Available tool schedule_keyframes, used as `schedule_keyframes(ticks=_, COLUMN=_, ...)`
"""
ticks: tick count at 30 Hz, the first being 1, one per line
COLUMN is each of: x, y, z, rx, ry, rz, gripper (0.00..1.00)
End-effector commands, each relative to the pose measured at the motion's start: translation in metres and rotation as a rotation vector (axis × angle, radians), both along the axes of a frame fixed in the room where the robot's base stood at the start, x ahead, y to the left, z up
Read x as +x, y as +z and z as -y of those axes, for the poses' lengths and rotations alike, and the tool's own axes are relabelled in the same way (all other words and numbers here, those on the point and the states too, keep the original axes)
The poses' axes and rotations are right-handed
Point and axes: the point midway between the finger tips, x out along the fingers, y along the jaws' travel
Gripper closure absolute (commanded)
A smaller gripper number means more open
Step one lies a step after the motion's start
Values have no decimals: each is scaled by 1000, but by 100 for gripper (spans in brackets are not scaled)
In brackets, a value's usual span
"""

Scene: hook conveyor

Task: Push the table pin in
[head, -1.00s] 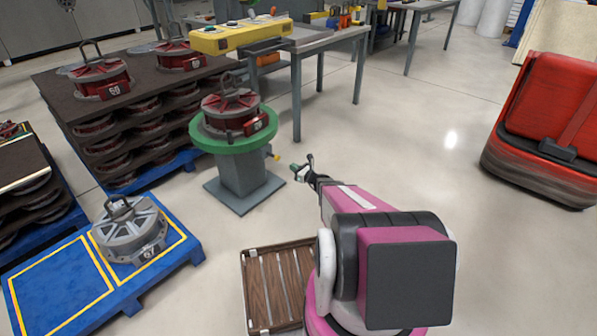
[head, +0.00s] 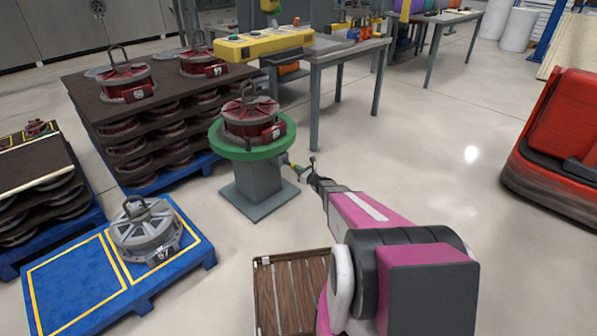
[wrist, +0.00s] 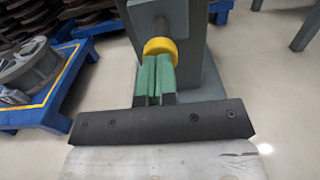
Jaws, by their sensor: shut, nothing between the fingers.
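The table pin is a yellow round knob (wrist: 160,46) on the side of the grey pedestal (head: 252,184) under the round green table (head: 281,140). A red and grey round part (head: 251,117) with a handle sits on that table. My gripper (wrist: 156,58) is shut and empty, its green fingers side by side. In the wrist view the fingertips are at the knob's front face and overlap its lower edge. I cannot tell whether they press on it. In the head view my gripper (head: 297,170) is right of the pedestal, at the pin's height.
A blue pallet (head: 75,283) with a grey round part (head: 145,230) stands at the left. A wooden slatted crate (head: 262,300) is on the floor by my base. Stacked red parts (head: 128,85) stand behind. The floor to the right is free up to a red machine (head: 565,130).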

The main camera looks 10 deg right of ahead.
Motion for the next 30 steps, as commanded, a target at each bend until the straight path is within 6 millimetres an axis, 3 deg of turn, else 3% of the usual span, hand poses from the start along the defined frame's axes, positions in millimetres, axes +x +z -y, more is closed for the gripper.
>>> schedule_keyframes(ticks=11, x=39, y=0, z=-27, rx=1, ry=0, rz=1, gripper=100)
schedule_keyframes(ticks=23, x=37, y=0, z=-26, rx=1, ry=1, rz=2, gripper=100)
schedule_keyframes(ticks=30, x=14, y=1, z=-4, rx=-1, ry=1, rz=-1, gripper=100)
